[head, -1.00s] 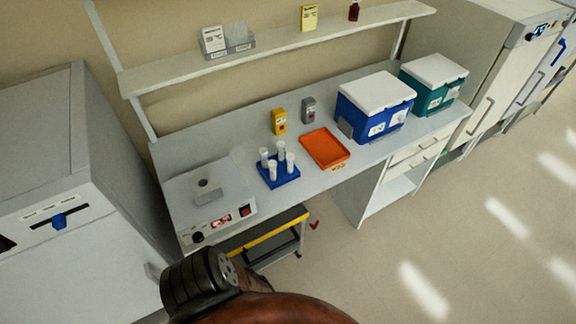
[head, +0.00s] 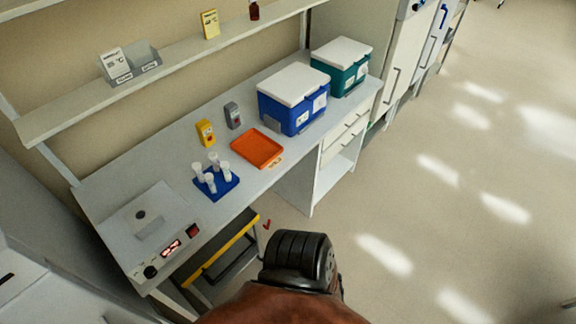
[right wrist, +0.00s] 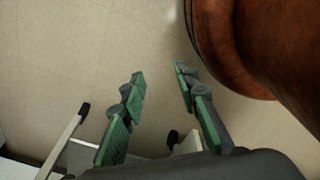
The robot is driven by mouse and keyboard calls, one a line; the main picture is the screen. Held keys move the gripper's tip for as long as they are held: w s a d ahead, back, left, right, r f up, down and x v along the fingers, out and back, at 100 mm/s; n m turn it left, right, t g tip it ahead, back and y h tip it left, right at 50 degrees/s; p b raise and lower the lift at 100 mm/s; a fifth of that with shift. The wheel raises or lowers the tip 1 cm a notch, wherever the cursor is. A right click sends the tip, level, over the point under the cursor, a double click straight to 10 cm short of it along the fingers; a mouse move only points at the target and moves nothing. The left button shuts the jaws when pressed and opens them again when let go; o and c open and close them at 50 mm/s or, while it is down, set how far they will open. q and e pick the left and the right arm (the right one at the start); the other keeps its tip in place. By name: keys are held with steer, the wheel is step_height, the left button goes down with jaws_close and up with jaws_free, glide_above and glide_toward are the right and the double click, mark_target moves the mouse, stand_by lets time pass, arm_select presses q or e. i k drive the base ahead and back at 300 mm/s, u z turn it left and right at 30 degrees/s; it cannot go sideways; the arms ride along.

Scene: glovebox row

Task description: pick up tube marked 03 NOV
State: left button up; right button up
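Several white-capped tubes (head: 213,161) stand upright in a blue rack (head: 226,187) on the bench in the head view. Their markings are too small to read, so I cannot tell which one says 03 NOV. My right gripper (right wrist: 160,82) shows in the right wrist view, its green-padded fingers apart with nothing between them and floor behind. The head view shows part of my arm at the bottom, below the bench front, but no gripper fingers. My left gripper is not in view.
An orange tray (head: 257,148) lies right of the rack. Behind are a yellow box (head: 205,133) and a grey box (head: 232,115). A blue cooler (head: 292,99) and a teal cooler (head: 341,66) stand farther right. A device with a red display (head: 150,232) is at left. A yellow-edged step stool (head: 220,250) stands below.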

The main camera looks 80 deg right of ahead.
mark_target(224, 164)
steer(key=z, duration=1.2)
steer(key=i, duration=0.2)
